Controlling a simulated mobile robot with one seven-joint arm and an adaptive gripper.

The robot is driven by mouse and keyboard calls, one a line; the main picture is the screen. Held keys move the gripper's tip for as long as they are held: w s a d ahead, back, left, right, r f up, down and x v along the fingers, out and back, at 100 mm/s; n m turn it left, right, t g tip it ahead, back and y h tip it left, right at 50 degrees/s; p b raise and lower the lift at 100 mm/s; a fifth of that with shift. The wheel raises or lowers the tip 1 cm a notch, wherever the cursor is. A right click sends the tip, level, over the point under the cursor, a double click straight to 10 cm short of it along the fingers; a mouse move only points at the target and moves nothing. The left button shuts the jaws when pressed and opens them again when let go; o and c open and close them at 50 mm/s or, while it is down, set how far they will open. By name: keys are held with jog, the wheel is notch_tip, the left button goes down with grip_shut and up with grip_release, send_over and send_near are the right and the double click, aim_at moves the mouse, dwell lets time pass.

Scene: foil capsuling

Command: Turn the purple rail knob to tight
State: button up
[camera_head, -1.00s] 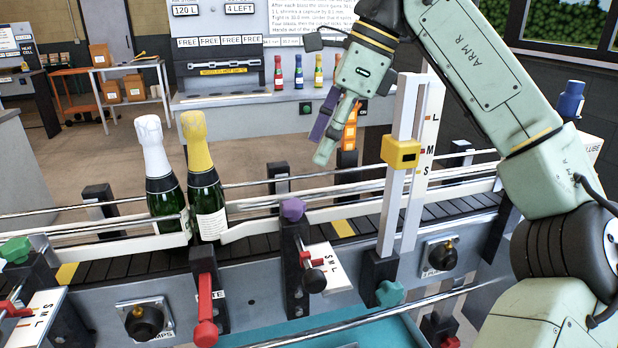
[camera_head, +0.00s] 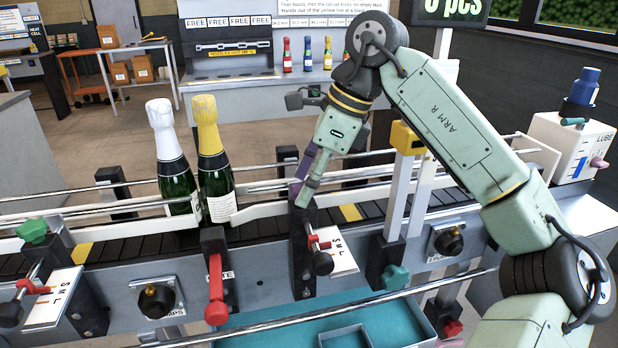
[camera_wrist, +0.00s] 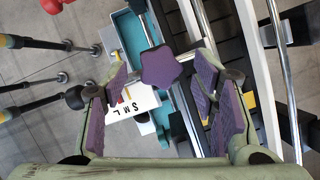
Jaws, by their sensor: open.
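The purple rail knob (camera_wrist: 162,66) is a lobed, star-like knob on top of a dark post on the conveyor's near side. In the wrist view it shows between and just beyond the purple-padded fingers of my gripper (camera_wrist: 162,84), with gaps on both sides. In the head view my gripper (camera_head: 303,188) points down at the top of that post and largely hides the knob. The gripper is open and empty. A white S M L scale plate (camera_head: 338,251) with a red pointer sits beside the post; it also shows in the wrist view (camera_wrist: 138,104).
Two bottles, one with white foil (camera_head: 172,150) and one with yellow foil (camera_head: 213,160), stand on the conveyor to the left. A red-handled lever (camera_head: 215,300) is left of the post. A teal knob (camera_head: 396,278) and the yellow-clamped upright (camera_head: 407,138) are close on the right.

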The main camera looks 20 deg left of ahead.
jog(key=c, duration=1.2)
jog(key=shift+o, duration=0.2)
